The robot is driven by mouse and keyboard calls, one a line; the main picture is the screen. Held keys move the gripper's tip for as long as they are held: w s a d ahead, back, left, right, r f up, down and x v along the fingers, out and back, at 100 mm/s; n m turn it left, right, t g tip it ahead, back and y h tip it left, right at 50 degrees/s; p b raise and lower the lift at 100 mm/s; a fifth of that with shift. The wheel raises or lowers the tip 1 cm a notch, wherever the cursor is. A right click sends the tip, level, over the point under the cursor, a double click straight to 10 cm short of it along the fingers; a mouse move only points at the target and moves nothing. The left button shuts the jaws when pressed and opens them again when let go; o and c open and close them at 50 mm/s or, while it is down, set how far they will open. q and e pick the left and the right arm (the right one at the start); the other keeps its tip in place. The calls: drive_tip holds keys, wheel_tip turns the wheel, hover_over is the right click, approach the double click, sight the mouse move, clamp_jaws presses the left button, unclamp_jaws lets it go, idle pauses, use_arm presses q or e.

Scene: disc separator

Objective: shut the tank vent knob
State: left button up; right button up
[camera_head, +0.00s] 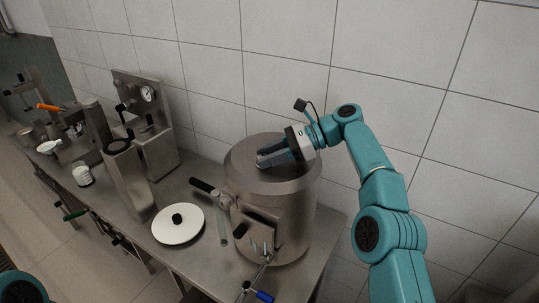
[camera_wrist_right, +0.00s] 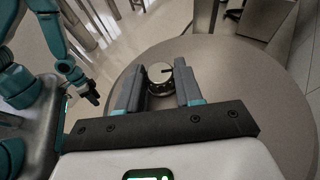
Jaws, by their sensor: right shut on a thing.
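The tank (camera_head: 285,205) is a large brushed-metal cylinder on the bench, with a flat round lid. The vent knob (camera_wrist_right: 160,74) is a small round metal knob with a dark mark on its top, standing on the tank lid (camera_wrist_right: 235,75). My right gripper (camera_head: 262,160) reaches over the lid from the right. In the right wrist view, its two fingers (camera_wrist_right: 158,86) are on either side of the knob, shut on it. The fingers mostly hide the knob in the head view. Part of my left arm shows in the right wrist view; its jaws (camera_wrist_right: 92,97) are too small to read.
A black-handled lever (camera_head: 203,187) sticks out left of the tank. A white disc (camera_head: 178,224) with a black knob lies on the bench. A machine with a gauge (camera_head: 148,93) stands further left. The tiled wall is close behind the tank.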

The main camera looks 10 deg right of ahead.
drive_tip(key=shift+r, duration=0.15)
drive_tip(key=o, duration=0.9)
drive_tip(key=shift+o, duration=0.7)
drive_tip(key=shift+a, duration=0.1)
drive_tip(key=shift+w+m+t, duration=0.1)
drive_tip(key=shift+m+t, duration=0.4)
drive_tip(key=shift+t, duration=0.1)
